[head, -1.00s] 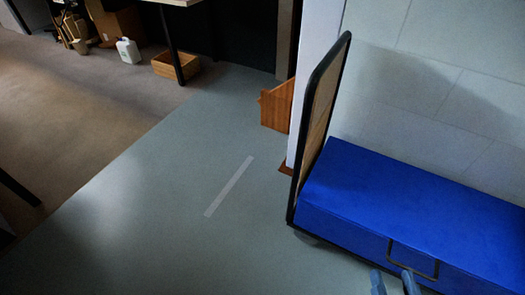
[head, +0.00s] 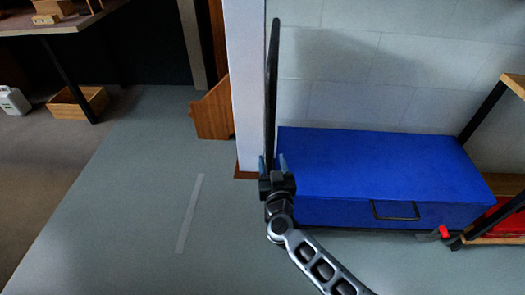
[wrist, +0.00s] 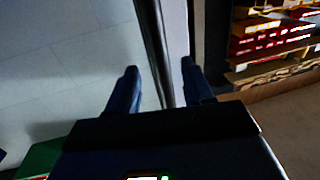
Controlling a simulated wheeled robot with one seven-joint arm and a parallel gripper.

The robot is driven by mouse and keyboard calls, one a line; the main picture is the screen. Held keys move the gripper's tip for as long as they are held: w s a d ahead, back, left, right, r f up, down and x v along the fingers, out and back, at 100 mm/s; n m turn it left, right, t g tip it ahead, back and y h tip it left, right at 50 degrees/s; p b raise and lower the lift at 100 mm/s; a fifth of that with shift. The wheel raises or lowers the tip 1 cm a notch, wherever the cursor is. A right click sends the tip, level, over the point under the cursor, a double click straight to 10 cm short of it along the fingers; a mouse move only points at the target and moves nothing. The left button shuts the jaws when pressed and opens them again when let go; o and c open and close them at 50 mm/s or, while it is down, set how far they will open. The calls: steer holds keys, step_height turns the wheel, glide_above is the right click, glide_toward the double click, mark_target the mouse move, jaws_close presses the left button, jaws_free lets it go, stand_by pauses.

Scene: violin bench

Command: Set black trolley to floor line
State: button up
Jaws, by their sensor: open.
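The black trolley shows in the head view as a black upright handle frame (head: 272,85), seen nearly edge-on, at the left end of a blue box (head: 385,165) with a black pull. The floor line (head: 190,215) is a pale strip on the grey floor, left of the trolley. My gripper (head: 272,163) is open at the lower part of the handle frame. In the wrist view, the black handle bar (wrist: 152,40) runs between the two spread fingers of my gripper (wrist: 160,80). Whether the fingers touch it I cannot tell.
A white pillar (head: 248,80) stands behind the handle, with a wooden box (head: 212,110) beside it. A shelf rack with a red box (head: 508,218) stands at the right. A bench (head: 75,28) and wooden crate (head: 78,103) are at the left. The floor around the line is clear.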

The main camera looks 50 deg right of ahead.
mark_target(270, 153)
steer(key=b+x, duration=0.1)
steer(key=x, duration=0.4)
steer(key=shift+w+d, duration=0.2)
steer(key=shift+w, duration=0.05)
steer(key=shift+c, duration=0.2)
jaws_close()
